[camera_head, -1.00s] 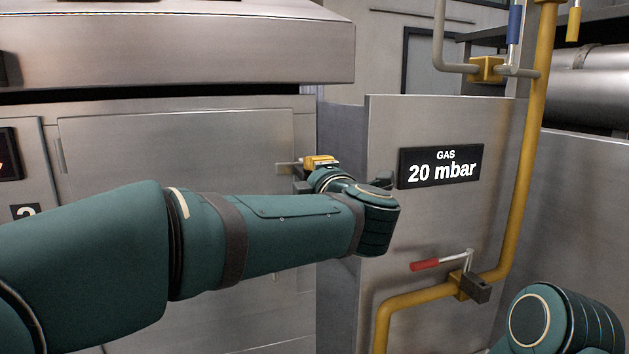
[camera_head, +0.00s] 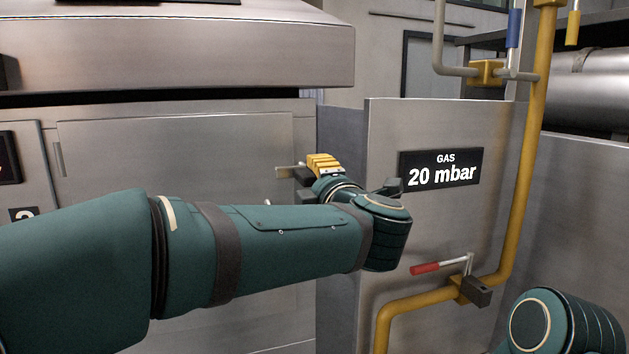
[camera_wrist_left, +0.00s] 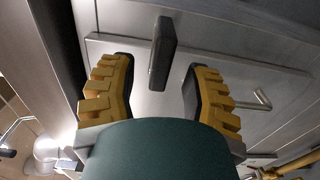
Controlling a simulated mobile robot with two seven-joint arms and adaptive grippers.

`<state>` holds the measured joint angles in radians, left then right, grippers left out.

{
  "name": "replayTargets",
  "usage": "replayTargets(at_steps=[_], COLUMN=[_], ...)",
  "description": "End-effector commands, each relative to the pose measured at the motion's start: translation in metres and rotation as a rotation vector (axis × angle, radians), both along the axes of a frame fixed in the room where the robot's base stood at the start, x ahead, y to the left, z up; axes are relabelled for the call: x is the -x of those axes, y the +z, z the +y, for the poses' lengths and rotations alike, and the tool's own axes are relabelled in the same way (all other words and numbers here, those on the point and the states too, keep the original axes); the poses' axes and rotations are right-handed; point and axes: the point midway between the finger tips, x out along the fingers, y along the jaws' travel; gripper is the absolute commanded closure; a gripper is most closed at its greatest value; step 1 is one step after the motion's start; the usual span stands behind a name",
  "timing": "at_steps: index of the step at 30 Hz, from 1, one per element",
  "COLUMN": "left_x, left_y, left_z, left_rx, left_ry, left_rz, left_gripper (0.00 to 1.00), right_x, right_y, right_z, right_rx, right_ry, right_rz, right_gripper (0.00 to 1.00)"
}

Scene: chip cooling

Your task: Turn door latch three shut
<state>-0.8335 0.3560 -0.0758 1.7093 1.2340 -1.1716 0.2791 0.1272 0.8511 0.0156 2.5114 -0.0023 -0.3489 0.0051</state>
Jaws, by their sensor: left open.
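A steel door (camera_head: 180,160) fills the left of the head view. A small latch (camera_head: 284,173) sits at its right edge, partly covered by my gripper. My left gripper (camera_head: 318,165) is at that edge, with yellow ribbed fingers. In the left wrist view its two fingers (camera_wrist_left: 159,68) stand apart. A dark upright block (camera_wrist_left: 163,45), which looks like the latch handle, shows between and beyond them. I cannot tell whether a finger touches it. The right gripper is out of view; only part of my right arm shows.
A steel panel with a black "GAS 20 mbar" sign (camera_head: 441,168) stands right of my left wrist. Yellow gas pipe (camera_head: 525,170) and a red-handled valve (camera_head: 425,268) are on the right. A bent metal rod (camera_wrist_left: 262,100) shows in the wrist view.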

Motion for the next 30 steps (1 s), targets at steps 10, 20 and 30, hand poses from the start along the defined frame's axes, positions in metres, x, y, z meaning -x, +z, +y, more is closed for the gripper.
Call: replayTargets(at_steps=[10,20,30], left_x=[0.067,0.092,0.088], left_y=[0.000,0.000,-0.005], left_z=[-0.022,-0.029,-0.030], left_rx=[0.001,0.001,-0.017], left_ry=[-0.003,0.000,-0.004], left_rz=[0.000,0.000,0.003], left_gripper=[0.52,0.52,0.52], right_x=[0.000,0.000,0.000], right_y=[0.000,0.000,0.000], right_z=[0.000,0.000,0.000], right_rx=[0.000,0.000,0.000], right_ry=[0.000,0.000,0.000], right_rz=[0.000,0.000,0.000], right_gripper=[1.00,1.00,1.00])
